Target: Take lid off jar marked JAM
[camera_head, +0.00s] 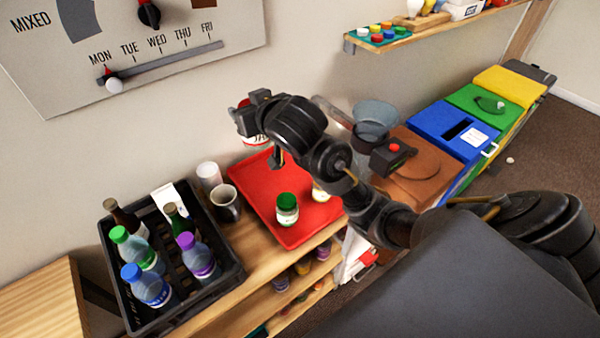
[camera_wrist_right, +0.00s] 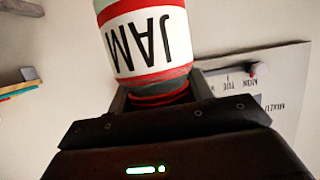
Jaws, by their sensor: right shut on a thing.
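The jar marked JAM (camera_wrist_right: 147,42) has a white label with red bands and shows upside down in the right wrist view. Its red lid (camera_wrist_right: 160,99) lies between the fingers of my right gripper (camera_wrist_right: 158,92), which is shut on it. In the head view the jar (camera_head: 254,137) is held above the red tray, partly hidden by my right gripper (camera_head: 250,112). Jar and lid look together; whether the lid is loose I cannot tell. My left gripper is not in view.
The red tray (camera_head: 268,212) holds a green-lidded jar (camera_head: 287,209) and another jar (camera_head: 320,193) partly behind my arm. A grey mug (camera_head: 226,203), a white cup (camera_head: 208,176) and a black crate (camera_head: 228,284) of bottles stand left of it. A wall board (camera_head: 150,60) is behind.

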